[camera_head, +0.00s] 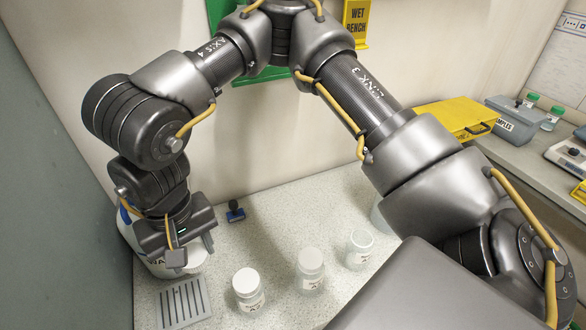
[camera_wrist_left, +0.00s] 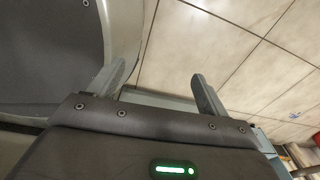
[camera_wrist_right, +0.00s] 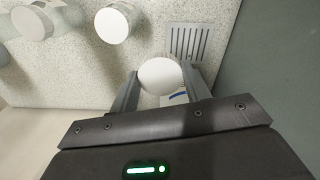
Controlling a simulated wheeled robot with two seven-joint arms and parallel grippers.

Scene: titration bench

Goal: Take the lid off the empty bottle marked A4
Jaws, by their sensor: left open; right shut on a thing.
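My right gripper (camera_head: 190,258) is at the left of the bench, shut on a round white lid (camera_wrist_right: 160,76). The lid also shows in the head view (camera_head: 198,264). I cannot tell whether a bottle is under it. Two bottles with white lids stand to the right, a near one (camera_head: 248,284) and a middle one (camera_head: 310,262).
A white container (camera_head: 150,258) with blue marking stands right behind my right gripper. A grey slotted plate (camera_head: 184,304) lies in front of it. A small dark blue item (camera_head: 235,211) is at the back. A yellow case (camera_head: 456,118) and grey box (camera_head: 512,120) sit at right.

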